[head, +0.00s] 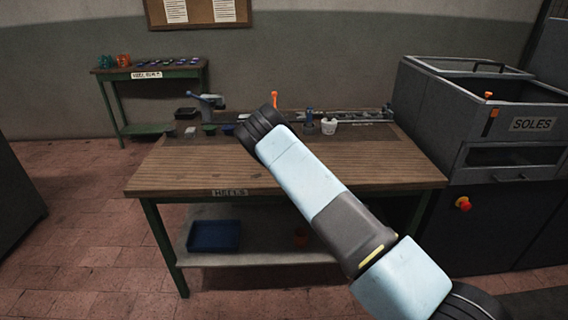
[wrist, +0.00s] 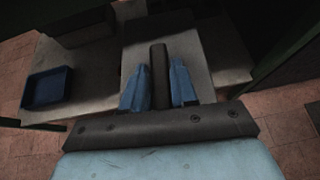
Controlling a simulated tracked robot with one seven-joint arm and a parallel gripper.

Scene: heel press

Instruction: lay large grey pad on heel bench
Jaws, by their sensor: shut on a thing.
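The heel bench (head: 165,179) is a wood-topped table with green legs and a front label reading "HEELS" in the head view. My arm crosses in front of it, and the arm hides my gripper there. In the wrist view my gripper (wrist: 160,66) has its blue fingers shut on a narrow dark grey thing (wrist: 160,75). This looks like the large grey pad seen edge-on, but its full shape does not show. A lighter grey flat area lies behind the fingers; I cannot tell what it is.
A blue tray (head: 214,236) sits on the bench's lower shelf (head: 265,258); it also shows in the wrist view (wrist: 47,87). Small items and a white cup (head: 328,126) line the bench's back. The front left top is clear. A grey "SOLES" machine (head: 480,150) stands at right.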

